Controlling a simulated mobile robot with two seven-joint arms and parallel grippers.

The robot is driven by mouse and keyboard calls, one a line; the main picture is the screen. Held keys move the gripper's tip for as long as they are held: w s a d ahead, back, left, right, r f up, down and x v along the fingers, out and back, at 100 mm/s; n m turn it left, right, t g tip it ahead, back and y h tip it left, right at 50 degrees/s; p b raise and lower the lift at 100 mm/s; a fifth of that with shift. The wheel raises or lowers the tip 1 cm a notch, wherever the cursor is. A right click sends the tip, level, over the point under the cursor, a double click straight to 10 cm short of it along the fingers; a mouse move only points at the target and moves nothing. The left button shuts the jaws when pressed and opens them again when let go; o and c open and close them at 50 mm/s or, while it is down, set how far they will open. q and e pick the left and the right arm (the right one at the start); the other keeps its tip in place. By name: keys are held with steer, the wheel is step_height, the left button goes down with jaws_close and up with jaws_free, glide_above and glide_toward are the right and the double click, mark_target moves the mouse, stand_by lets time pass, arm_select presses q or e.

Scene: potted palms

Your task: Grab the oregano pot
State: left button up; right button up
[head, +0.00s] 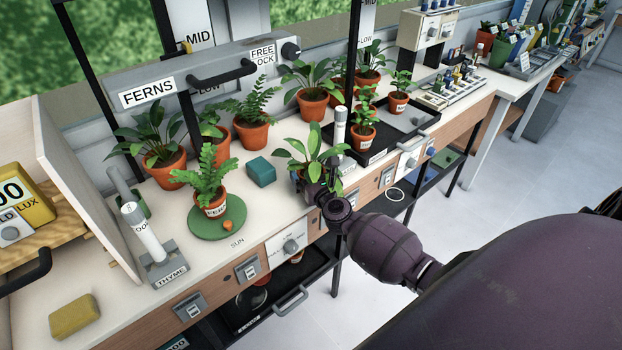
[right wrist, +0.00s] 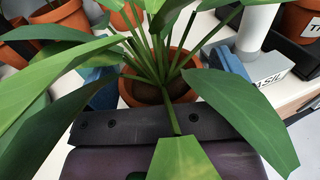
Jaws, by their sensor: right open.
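A broad-leaved plant (head: 308,148) in an orange pot stands near the bench's front edge. The right wrist view shows this pot (right wrist: 183,89) straight ahead, partly covered by long leaves; no label on it is visible. My right gripper (head: 322,187) is at this plant, open. Blue finger-like parts show on both sides of the pot in the right wrist view, partly behind leaves; contact cannot be told. Small labelled pots (head: 363,137) stand in a black tray (head: 378,153) to the right. No oregano label is readable. My left gripper is not in view.
A fern pot (head: 215,207) stands on a green disc (head: 226,221) at left, near a teal block (head: 261,171). A white cylinder (head: 340,124) stands close behind my right gripper. A THYME stand (head: 168,274) is at front left. More pots line the back.

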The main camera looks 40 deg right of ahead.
steer(key=shift+c, duration=0.3)
steer(key=c, duration=0.7)
steer(key=shift+c, duration=0.2)
